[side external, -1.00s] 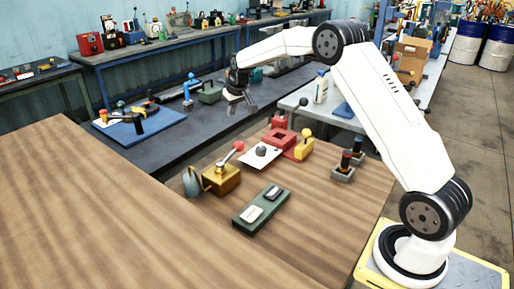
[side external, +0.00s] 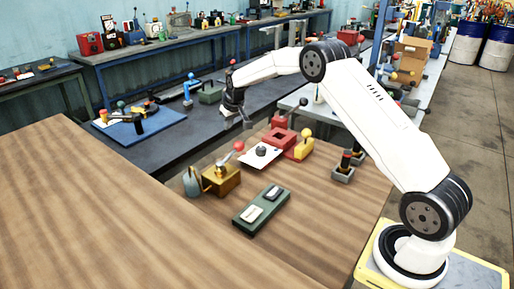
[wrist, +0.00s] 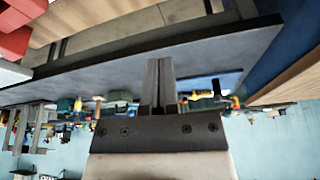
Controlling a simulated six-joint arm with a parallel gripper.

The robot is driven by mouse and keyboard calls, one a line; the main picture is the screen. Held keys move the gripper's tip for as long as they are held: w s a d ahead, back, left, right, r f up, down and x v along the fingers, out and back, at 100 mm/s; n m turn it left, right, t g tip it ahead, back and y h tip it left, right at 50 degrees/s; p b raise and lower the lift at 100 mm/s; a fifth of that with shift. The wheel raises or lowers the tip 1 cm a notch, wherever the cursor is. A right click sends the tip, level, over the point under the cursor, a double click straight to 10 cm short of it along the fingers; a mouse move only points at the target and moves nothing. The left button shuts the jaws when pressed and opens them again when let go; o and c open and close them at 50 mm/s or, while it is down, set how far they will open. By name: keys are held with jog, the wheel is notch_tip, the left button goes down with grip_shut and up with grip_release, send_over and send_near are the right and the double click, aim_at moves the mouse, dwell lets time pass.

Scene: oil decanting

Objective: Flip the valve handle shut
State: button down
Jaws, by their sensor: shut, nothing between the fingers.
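A brass block (side external: 222,183) stands on the wooden table with a lever tilted up and to the right, ending in a red ball (side external: 239,146); it looks like the valve and its handle. A grey rounded vessel (side external: 191,182) sits close at its left. My gripper (side external: 240,121) hangs in the air above and behind the red ball, apart from it. In the wrist view the two dark fingers (wrist: 160,82) are together with nothing between them. The valve is not clearly seen in the wrist view.
The left front of the table is clear.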

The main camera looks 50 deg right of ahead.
aim_at(233, 152)
jog(key=shift+s+a+f, duration=0.15)
jog(key=shift+s+f, duration=0.5)
jog(key=shift+f, duration=0.35)
jog(key=shift+s+a+f, duration=0.1)
jog(key=shift+s+f, duration=0.55)
jog(key=shift+f, duration=0.35)
